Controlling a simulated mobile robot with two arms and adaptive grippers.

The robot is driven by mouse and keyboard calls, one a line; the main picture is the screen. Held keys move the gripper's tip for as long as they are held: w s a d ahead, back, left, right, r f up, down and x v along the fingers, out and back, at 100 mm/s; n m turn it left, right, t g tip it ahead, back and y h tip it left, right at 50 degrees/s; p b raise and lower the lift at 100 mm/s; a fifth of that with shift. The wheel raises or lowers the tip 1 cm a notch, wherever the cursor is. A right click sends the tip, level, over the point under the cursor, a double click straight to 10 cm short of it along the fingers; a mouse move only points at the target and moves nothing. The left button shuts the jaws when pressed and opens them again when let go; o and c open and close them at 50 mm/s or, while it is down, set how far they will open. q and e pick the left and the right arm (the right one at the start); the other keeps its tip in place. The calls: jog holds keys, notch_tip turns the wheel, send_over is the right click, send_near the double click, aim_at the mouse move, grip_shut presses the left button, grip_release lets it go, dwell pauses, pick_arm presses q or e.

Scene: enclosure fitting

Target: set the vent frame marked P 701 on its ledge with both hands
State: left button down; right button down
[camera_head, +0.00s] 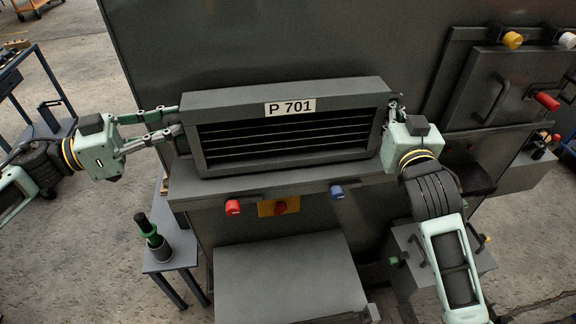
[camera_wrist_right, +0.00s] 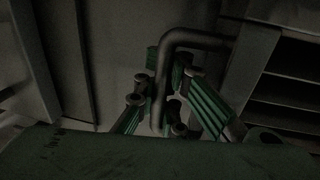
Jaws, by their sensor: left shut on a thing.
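The vent frame (camera_head: 222,100) is a dark grey box with slats and a white P 701 label, in the middle of the head view. Its lower edge is right over the ledge (camera_head: 290,182); I cannot tell whether they touch. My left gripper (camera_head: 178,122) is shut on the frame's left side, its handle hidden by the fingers. My right gripper (camera_head: 394,108) is at the frame's right side. In the right wrist view a bent handle (camera_wrist_right: 195,38) of the frame runs down between the right gripper's fingers (camera_wrist_right: 172,90); their grip on it is unclear.
A red knob (camera_head: 233,207) and a blue knob (camera_head: 337,191) stick out below the ledge. A panel with a handle (camera_head: 490,98) is at the right. A small side table (camera_head: 172,262) with a dark green-banded bottle stands at the lower left.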

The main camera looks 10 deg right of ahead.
pick_arm(q)
jog(key=shift+a+f+b, duration=0.1)
jog(key=shift+f+b, duration=0.35)
jog(key=shift+f, duration=0.05)
pick_arm(e)
jog(key=shift+s+f, duration=0.1)
jog(key=shift+f, duration=0.4)
pick_arm(q)
jog(key=c, duration=2)
grip_release()
jog(key=shift+s, duration=0.1)
pick_arm(e)
jog(key=c, duration=2.3)
grip_release()
pick_arm(q)
jog(key=shift+o, duration=1)
jog(key=shift+s+r, duration=0.1)
pick_arm(e)
jog(key=o, duration=0.5)
jog(key=shift+s, duration=0.1)
jog(key=shift+c, duration=0.2)
